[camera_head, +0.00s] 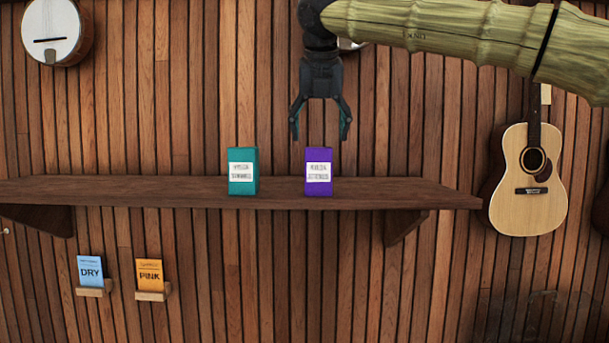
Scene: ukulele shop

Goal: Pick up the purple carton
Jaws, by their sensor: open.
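The purple carton (318,190) stands upright on a brown wooden shelf (400,192), with a white label on its front. My gripper (320,136) points straight down above the purple carton. Its two fingers are spread apart with nothing between them. The fingertips look a little higher than the carton's top, and I cannot tell how far in front of or behind it they are.
A teal carton (243,188) stands left of the purple one, with a gap between them. A guitar (528,205) hangs right of the shelf and a banjo (50,28) at upper left. Blue (90,270) and orange (149,274) cards sit in holders below. The shelf's left part is bare.

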